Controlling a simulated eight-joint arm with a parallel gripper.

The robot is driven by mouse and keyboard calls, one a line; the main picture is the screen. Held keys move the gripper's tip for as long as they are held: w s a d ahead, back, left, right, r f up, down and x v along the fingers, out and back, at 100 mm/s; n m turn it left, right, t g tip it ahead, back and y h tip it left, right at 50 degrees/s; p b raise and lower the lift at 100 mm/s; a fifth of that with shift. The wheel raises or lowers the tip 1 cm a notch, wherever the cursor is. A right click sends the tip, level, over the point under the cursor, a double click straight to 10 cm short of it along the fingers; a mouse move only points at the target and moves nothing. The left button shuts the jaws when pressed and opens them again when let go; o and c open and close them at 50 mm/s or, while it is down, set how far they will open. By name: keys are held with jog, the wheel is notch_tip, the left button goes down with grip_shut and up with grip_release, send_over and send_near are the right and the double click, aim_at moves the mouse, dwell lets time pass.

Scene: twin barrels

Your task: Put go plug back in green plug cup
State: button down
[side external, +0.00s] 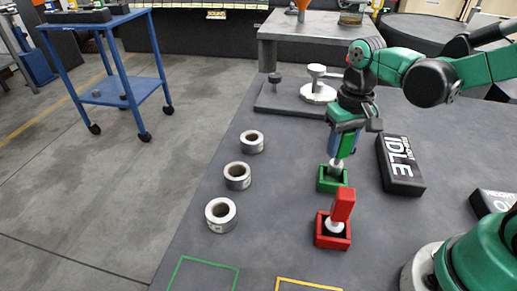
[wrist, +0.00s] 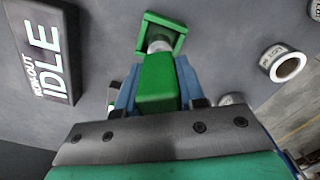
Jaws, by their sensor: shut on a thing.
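My gripper (side external: 345,138) is shut on the green plug (side external: 349,143), and its blue fingers lie on both sides of the plug. In the wrist view the green plug (wrist: 157,84) points away from the camera, with its pale round tip (wrist: 160,46) at the green cup. The green plug cup (side external: 333,181) is a small square box on the table, and its rim also shows in the wrist view (wrist: 163,20). The tip is over or inside the cup's opening; I cannot tell how deep. The plug looks slightly tilted in the side view.
A red plug (side external: 343,204) stands in a red cup (side external: 333,240) in front of the green cup. A black IDLE block (side external: 400,165) lies to the right. Several silver rolls (side external: 237,176) line the left. Green (side external: 203,261) and yellow outlines (side external: 305,284) mark the front.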

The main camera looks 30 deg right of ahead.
aim_at(345, 132)
jog(key=shift+f, duration=1.15)
jog(key=shift+c, duration=2.2)
grip_release()
jog(key=shift+r, duration=2.8)
jog(key=t, duration=0.1)
jog(key=s+r+n+t, duration=0.1)
jog(key=t, duration=0.1)
jog(key=shift+a+r+n+t, duration=0.1)
jog(key=shift+a+n+t, duration=0.2)
jog(key=shift+a, duration=0.1)
jog(key=t, duration=0.1)
jog(key=n+t, duration=0.1)
jog(key=t, duration=0.1)
jog(key=shift+s+a+r+t, duration=0.1)
jog(key=shift+a+r+t, duration=0.2)
jog(key=shift+r, duration=0.1)
